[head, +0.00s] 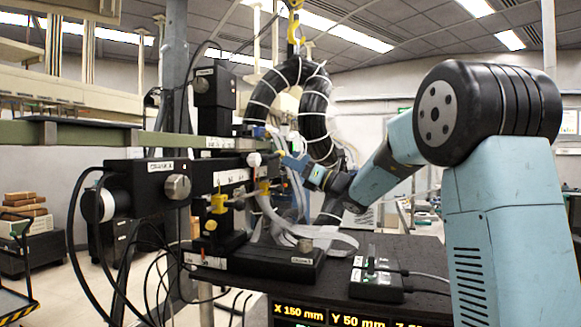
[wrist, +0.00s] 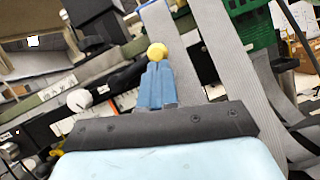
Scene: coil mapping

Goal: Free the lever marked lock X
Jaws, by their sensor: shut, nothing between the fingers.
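My gripper (head: 287,160) reaches in from the right to the front of the black stage assembly (head: 160,183). Its blue fingers (wrist: 157,84) are together in the wrist view, with nothing held between them. A round yellow knob (wrist: 157,53) shows right at the fingertips; I cannot tell whether they touch it. A white round knob (wrist: 79,100) lies to the left of the fingers, and it also shows in the head view (head: 254,159). Small white labels (head: 231,177) are on the stage, but their lettering is too small to tell which lever is lock X.
Yellow-topped parts (head: 218,203) stand lower on the stage. Grey ribbon cables (head: 310,234) hang beside the gripper, below a black coil ring (head: 314,100). A switch box (head: 376,280) sits on the dark table (head: 430,262). A display (head: 345,312) reads X 150 mm, Y 50 mm.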

